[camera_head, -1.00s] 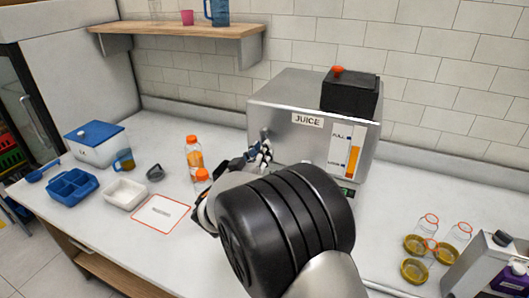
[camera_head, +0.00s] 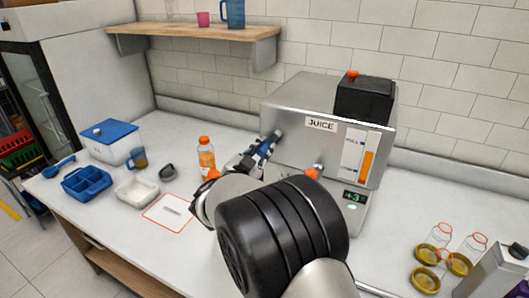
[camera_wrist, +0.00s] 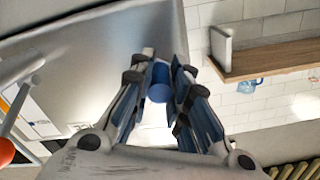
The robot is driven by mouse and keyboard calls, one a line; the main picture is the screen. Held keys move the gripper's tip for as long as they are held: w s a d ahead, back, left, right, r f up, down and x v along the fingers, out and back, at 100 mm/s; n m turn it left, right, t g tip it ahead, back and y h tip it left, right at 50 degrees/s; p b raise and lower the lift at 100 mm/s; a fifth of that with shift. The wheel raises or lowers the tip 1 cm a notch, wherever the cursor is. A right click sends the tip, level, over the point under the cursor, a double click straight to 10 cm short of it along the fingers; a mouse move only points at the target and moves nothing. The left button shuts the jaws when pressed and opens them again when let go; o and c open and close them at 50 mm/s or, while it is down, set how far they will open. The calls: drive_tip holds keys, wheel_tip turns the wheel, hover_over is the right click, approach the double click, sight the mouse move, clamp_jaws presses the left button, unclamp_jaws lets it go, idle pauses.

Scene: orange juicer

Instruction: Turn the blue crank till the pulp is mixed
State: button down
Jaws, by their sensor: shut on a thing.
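The steel juicer (camera_head: 300,150), labelled JUICE, stands on the counter. My gripper (camera_head: 262,150) is at its left front, shut on the blue crank (camera_wrist: 159,84). In the wrist view the blue handle sits between the fingers of my gripper (camera_wrist: 160,72); the fingers hide its sides. A green display (camera_head: 353,196) below reads about +3. The pulp itself is not visible.
An orange-capped bottle (camera_head: 206,156) stands left of my gripper. Several jars (camera_head: 443,256) stand at right. An orange-knobbed lever (camera_head: 313,172) is near my arm.

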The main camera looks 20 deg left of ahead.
drive_tip(key=shift+w+a+r+m, duration=0.1)
drive_tip(key=shift+a+r+m, duration=0.1)
drive_tip(key=shift+r+m, duration=0.25)
drive_tip(key=shift+r, duration=0.1)
drive_tip(key=c, duration=1.8)
unclamp_jaws()
drive_tip(key=o, duration=0.3)
drive_tip(key=shift+s+a+f, duration=0.15)
drive_tip(key=shift+s+f, duration=0.05)
drive_tip(key=shift+s, duration=0.05)
drive_tip(key=s, duration=0.7)
drive_tip(key=shift+a+f, duration=0.1)
drive_tip(key=shift+a, duration=0.05)
drive_tip(key=shift+c, duration=0.4)
